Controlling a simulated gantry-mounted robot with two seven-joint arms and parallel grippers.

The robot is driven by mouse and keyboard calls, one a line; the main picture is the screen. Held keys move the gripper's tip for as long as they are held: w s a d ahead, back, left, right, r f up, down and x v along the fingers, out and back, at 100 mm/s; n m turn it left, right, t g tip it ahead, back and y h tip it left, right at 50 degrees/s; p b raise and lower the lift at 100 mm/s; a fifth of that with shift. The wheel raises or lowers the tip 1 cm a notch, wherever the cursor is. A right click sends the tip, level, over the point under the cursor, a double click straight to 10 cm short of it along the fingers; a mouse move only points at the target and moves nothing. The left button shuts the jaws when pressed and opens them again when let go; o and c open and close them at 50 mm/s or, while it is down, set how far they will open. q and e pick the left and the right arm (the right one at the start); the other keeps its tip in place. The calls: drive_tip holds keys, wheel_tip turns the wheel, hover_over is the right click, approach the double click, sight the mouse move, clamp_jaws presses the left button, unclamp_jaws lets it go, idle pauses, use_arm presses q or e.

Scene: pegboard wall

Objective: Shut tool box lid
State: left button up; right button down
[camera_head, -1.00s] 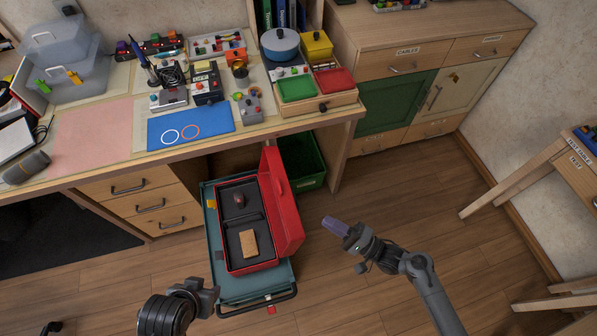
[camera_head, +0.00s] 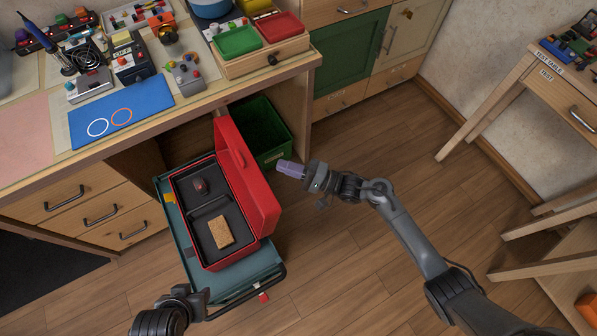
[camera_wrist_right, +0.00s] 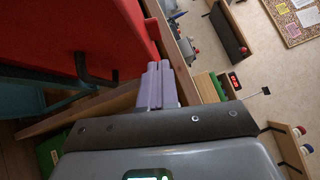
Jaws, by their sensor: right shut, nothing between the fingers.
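The red tool box (camera_head: 207,268) sits on a teal cart in the head view, with a dark lined interior. Its lid (camera_head: 262,192) stands open, raised along the right side of the box. Inside lie a tan block (camera_head: 220,232) and a small dark red item (camera_head: 199,186). My right gripper (camera_head: 284,168) is shut and empty, just right of the lid's outer side, with a small gap visible. In the right wrist view its purple fingers (camera_wrist_right: 157,84) are together beside a large red surface (camera_wrist_right: 75,40). My left gripper (camera_head: 200,300) is at the bottom left, its fingers unclear.
The teal cart (camera_head: 236,284) has a dark handle at its front. A green bin (camera_head: 262,128) stands behind the lid, under the workbench (camera_head: 215,103). Drawers (camera_head: 95,210) stand left of the cart. Open wooden floor (camera_head: 400,160) lies to the right.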

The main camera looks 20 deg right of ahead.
sight(244, 161)
drive_tip(key=a, duration=0.2)
drive_tip(key=w+a+r+b, duration=0.1)
drive_tip(key=a, duration=0.1)
drive_tip(key=a+b, duration=0.1)
drive_tip(key=a, duration=0.1)
drive_tip(key=shift+w+a+r, duration=0.25)
drive_tip(key=shift+w+a, duration=0.1)
drive_tip(key=shift+s+a, duration=0.1)
drive_tip(key=shift+a, duration=0.1)
drive_tip(key=shift+a+r, duration=0.15)
drive_tip(key=shift+r, duration=0.05)
